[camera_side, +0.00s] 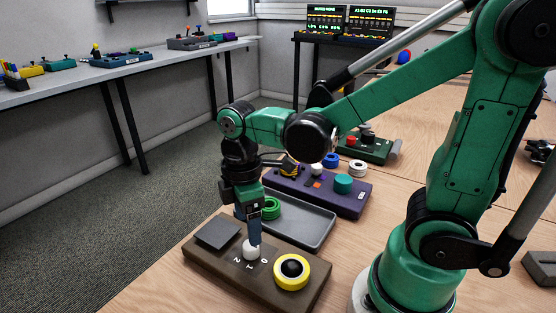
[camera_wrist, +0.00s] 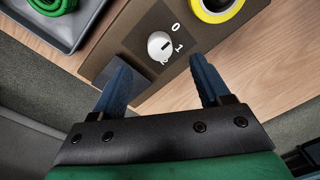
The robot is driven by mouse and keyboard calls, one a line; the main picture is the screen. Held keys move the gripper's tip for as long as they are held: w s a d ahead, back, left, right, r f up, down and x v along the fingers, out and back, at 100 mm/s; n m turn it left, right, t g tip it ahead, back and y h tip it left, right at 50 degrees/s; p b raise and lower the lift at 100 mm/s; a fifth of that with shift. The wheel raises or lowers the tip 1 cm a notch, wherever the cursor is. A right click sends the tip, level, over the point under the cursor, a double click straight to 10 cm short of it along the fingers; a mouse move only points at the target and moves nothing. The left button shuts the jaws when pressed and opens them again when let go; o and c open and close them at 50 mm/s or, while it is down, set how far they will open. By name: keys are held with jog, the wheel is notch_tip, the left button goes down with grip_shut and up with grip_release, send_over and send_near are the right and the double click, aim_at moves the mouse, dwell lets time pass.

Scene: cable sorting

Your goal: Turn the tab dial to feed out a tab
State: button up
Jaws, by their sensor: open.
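The tab dial is a white round knob (camera_wrist: 160,45) with a short dark mark. It sits on a brown box (camera_side: 205,262) beside the printed figures 0, 1 and 2. The knob (camera_side: 250,252) also shows in the side view, partly covered by my finger. My gripper (camera_wrist: 158,61) is open, with its two blue fingers wide apart and nothing between them. In the side view my gripper (camera_side: 254,236) points down over the dial. In the wrist view the fingertips lie either side of the knob's lower edge; I cannot tell whether they touch it. I make out no tab.
A yellow ring with a black centre (camera_side: 291,271) sits on the box right of the dial. A dark raised plate (camera_side: 217,233) is on its left. Behind are a grey tray (camera_side: 310,228) with a green coil (camera_side: 270,208) and a purple box (camera_side: 350,205).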

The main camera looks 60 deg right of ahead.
aim_at(251, 249)
jog(key=shift+s+f, duration=0.1)
jog(key=shift+f, duration=2.35)
jog(key=shift+c, duration=0.2)
grip_shut()
